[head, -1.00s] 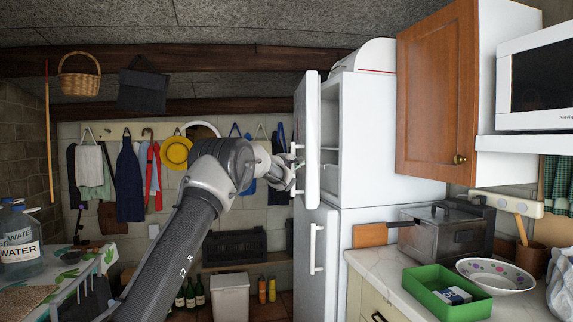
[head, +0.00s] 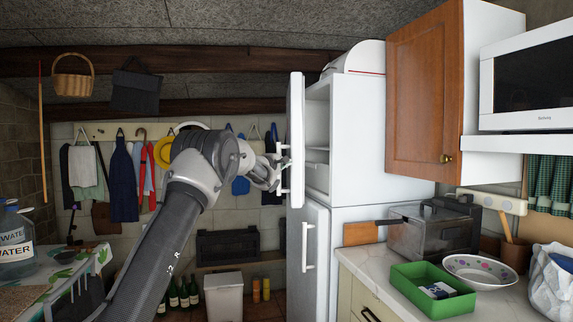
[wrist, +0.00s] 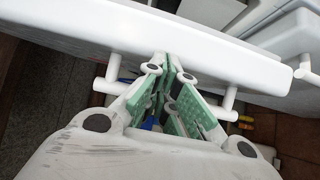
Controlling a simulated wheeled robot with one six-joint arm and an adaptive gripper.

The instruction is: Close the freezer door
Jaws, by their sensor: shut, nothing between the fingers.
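The white freezer door (head: 297,140) is the upper door of a tall white fridge-freezer (head: 375,145). It stands open, seen nearly edge-on in the head view, with shelves showing in the gap to its right. My gripper (head: 281,168) is at the door's outer face, by its handle (head: 287,148). In the wrist view my gripper (wrist: 167,68) is shut and empty, its green-padded fingers between the two handle posts. The tips are at or very near the white door (wrist: 215,50); contact is unclear. The handle (wrist: 229,102) is partly hidden behind the fingers.
The lower door (head: 316,262) has its own handle and looks closed. A counter (head: 350,262) with a green box (head: 400,285) stands right. A wooden cabinet (head: 425,95) hangs above. A table (head: 85,265) is at left, and a white bin (head: 225,297) stands behind my arm.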

